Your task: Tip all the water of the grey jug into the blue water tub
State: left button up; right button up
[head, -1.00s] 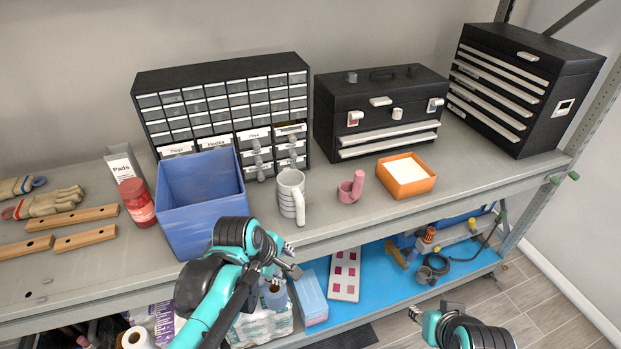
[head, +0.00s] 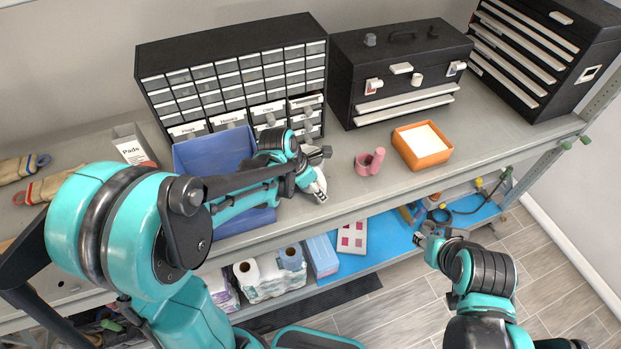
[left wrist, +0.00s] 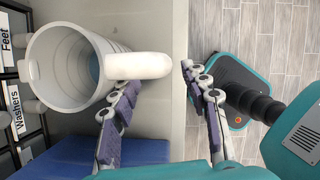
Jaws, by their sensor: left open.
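The grey jug (left wrist: 74,70) stands on the shelf top, its open mouth and a bluish patch inside showing in the left wrist view. Its handle (left wrist: 138,66) points at my left gripper (left wrist: 160,77). The fingers are open, one on each side of the handle's end, not closed on it. In the head view my left gripper (head: 320,174) covers most of the jug. The blue water tub (head: 205,152) is just left of the jug, partly behind my left arm. My right gripper (head: 424,240) hangs low before the shelf, too small to judge.
A pink mug (head: 369,162) and an orange box (head: 422,146) stand right of the jug. A black drawer cabinet (head: 228,52) and a black toolbox (head: 400,70) stand behind. Gloves (head: 60,187) lie at the left. The shelf's front edge is close to the jug.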

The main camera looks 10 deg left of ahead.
pick_arm(q)
jog(key=b+x, duration=0.1)
jog(key=x, duration=0.4)
jog(key=shift+s+r, duration=0.1)
jog(key=shift+r, duration=0.05)
jog(key=c, duration=0.3)
grip_shut()
